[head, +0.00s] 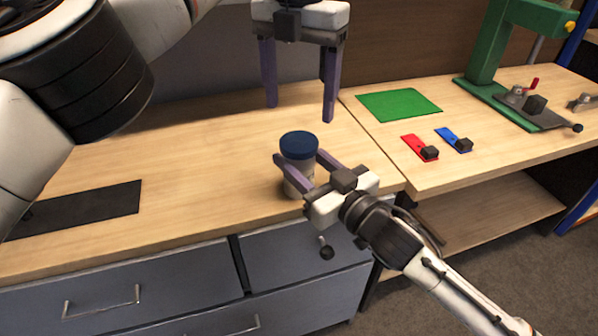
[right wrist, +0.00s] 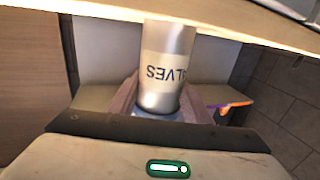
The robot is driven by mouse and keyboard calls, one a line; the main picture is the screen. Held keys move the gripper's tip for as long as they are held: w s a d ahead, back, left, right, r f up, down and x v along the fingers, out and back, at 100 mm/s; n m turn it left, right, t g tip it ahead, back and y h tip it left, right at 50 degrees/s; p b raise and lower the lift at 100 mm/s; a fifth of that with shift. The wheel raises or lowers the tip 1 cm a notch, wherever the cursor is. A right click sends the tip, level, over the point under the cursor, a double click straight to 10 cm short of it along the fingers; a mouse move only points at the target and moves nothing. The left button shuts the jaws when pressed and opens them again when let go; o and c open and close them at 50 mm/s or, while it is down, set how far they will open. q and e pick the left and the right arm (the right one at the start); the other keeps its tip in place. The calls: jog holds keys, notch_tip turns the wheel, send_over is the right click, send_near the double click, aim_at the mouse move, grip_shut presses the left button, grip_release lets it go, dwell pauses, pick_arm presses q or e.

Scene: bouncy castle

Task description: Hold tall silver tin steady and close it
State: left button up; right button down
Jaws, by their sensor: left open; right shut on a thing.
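The tall silver tin (head: 294,186) stands upright on the wooden worktop near its front edge, with a dark blue lid (head: 298,144) on top. I cannot tell whether the lid is fully pressed on. In the right wrist view the tin (right wrist: 166,68) shows a pale label with dark letters, upside down. My right gripper (head: 299,156) is shut on the tin, its fingers on either side just below the lid. My left gripper (head: 299,113) is open and empty, pointing down above and slightly behind the lid, apart from it.
A dark flat mat (head: 85,208) lies on the left of the worktop. On the right bench are a green mat (head: 399,105), a red piece (head: 420,147), a blue piece (head: 454,139) and a green press (head: 487,60).

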aim_at(299, 141)
pick_arm(q)
notch_tip(299, 141, down, 7)
jog(key=shift+f, duration=0.15)
jog(key=shift+c, duration=0.5)
jog(key=c, duration=1)
jog(key=o, duration=1.3)
jog(key=shift+c, duration=0.2)
notch_tip(299, 141, up, 8)
jog(key=shift+f, duration=0.2)
pick_arm(e)
jog(key=c, duration=0.9)
grip_release()
